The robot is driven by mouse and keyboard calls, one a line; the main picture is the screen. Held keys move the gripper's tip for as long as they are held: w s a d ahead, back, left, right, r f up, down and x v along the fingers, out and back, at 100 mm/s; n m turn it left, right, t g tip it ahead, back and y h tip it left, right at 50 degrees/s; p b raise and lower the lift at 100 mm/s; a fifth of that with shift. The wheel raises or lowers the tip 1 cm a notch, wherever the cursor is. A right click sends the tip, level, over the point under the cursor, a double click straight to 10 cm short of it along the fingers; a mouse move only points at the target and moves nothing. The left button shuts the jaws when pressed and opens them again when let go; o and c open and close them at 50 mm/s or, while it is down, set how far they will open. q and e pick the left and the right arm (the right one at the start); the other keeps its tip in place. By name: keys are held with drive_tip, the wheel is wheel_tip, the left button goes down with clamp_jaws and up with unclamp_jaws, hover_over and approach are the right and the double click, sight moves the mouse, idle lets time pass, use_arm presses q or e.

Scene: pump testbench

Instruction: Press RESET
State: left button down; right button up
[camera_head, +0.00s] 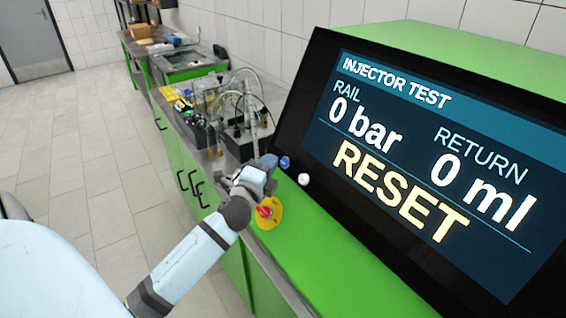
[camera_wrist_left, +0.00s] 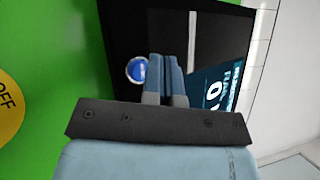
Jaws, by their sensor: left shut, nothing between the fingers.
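The black test screen (camera_head: 440,165) reads INJECTOR TEST, RAIL 0 bar, RETURN 0 ml, with RESET in large yellow letters. A blue button (camera_head: 284,162) and a white button (camera_head: 303,179) sit at the left of the screen's housing. My left gripper (camera_head: 268,162) is shut and empty, its tips just left of the blue button. In the left wrist view, the closed fingers (camera_wrist_left: 164,60) appear immediately right of the blue button (camera_wrist_left: 137,70); whether they touch it I cannot tell. The white button is not visible there. My right gripper is not in view.
A red knob on a yellow disc (camera_head: 266,213) sits on the green bench close below my left gripper; the disc's edge, marked OFF, shows in the left wrist view (camera_wrist_left: 8,105). The pump testbench with hoses (camera_head: 225,110) stands behind. Open tiled floor (camera_head: 90,180) lies left.

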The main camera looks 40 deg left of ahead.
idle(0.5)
use_arm(q)
drive_tip(key=shift+w, duration=0.1)
drive_tip(key=shift+w+d+f, duration=0.1)
drive_tip(key=shift+w+f, duration=0.05)
drive_tip(key=shift+w, duration=0.15)
drive_tip(key=shift+w+d+f, duration=0.15)
drive_tip(key=shift+w+f, duration=0.1)
drive_tip(key=shift+w, duration=0.15)
idle(0.7)
drive_tip(key=shift+s+r, duration=0.1)
drive_tip(key=shift+s, duration=0.05)
drive_tip(key=shift+s+a+r, duration=0.25)
drive_tip(key=shift+s+r, duration=0.05)
drive_tip(key=shift+s, duration=0.35)
drive_tip(key=shift+s+a+r+p, duration=0.2)
drive_tip(key=shift+s+r+p, duration=0.2)
drive_tip(key=shift+s, duration=0.35)
drive_tip(key=shift+s+a+r+p, duration=0.2)
drive_tip(key=shift+s+r+p, duration=0.15)
drive_tip(key=shift+s, duration=0.35)
drive_tip(key=shift+s+a+r+p, duration=0.2)
drive_tip(key=shift+s+r+p, duration=0.2)
drive_tip(key=shift+s, duration=0.35)
